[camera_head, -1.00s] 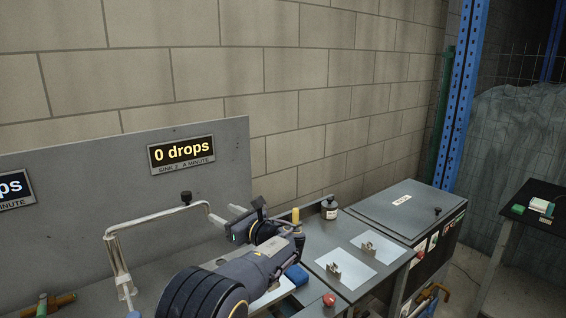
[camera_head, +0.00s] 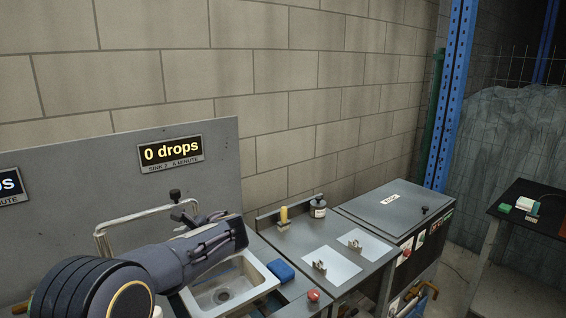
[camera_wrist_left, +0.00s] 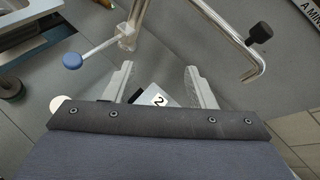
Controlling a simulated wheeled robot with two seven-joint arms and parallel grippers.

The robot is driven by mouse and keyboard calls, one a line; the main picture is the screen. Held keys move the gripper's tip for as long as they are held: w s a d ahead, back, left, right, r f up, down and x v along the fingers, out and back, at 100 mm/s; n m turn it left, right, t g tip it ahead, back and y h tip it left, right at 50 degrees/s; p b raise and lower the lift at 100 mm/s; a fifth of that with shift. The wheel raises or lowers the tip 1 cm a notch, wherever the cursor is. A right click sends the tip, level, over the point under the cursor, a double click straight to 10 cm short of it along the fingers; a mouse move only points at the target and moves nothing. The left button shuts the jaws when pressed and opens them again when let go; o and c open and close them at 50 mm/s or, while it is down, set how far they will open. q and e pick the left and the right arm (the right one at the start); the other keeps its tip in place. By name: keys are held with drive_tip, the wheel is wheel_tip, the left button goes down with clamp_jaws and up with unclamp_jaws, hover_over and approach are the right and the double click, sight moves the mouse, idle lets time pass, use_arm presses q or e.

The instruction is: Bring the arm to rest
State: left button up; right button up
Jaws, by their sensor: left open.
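My left arm comes in from the left in the head view. Its gripper (camera_head: 184,213) is up by the sink's back panel, near the curved metal faucet (camera_head: 134,217). In the left wrist view the two fingers (camera_wrist_left: 159,84) are apart with nothing between them. A grey piece with a "2" label (camera_wrist_left: 158,100) shows past the fingers. The faucet pipe (camera_wrist_left: 221,30), with its black knob, shows beyond the fingertips. My right gripper is in neither view.
The sink basin (camera_head: 226,292) lies below my arm, with a blue sponge (camera_head: 281,270) at its right edge. A red button (camera_head: 314,295), yellow cylinder (camera_head: 284,215) and jar (camera_head: 318,207) stand on the counter. The sign (camera_head: 171,152) reads "0 drops".

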use_arm(q)
drive_tip(key=s+a+f+n+g+h, duration=0.15)
drive_tip(key=s+n+h, duration=0.3)
drive_tip(key=s, duration=0.55)
drive_tip(key=s+a+f+n+g+h, duration=0.1)
drive_tip(key=s+a+f+n+h, duration=0.25)
drive_tip(key=s, duration=0.65)
drive_tip(key=s+d+f+n+t+h, duration=0.1)
drive_tip(key=s+d+n+h, duration=0.2)
drive_tip(key=s, duration=0.6)
drive_tip(key=s+d+n+t+h, duration=0.1)
drive_tip(key=s+d+n+h, duration=0.3)
drive_tip(key=s+d+n, duration=0.4)
drive_tip(key=shift+s+d+f+n, duration=0.3)
drive_tip(key=shift+s+f+n, duration=0.1)
drive_tip(key=shift+s+n, duration=0.8)
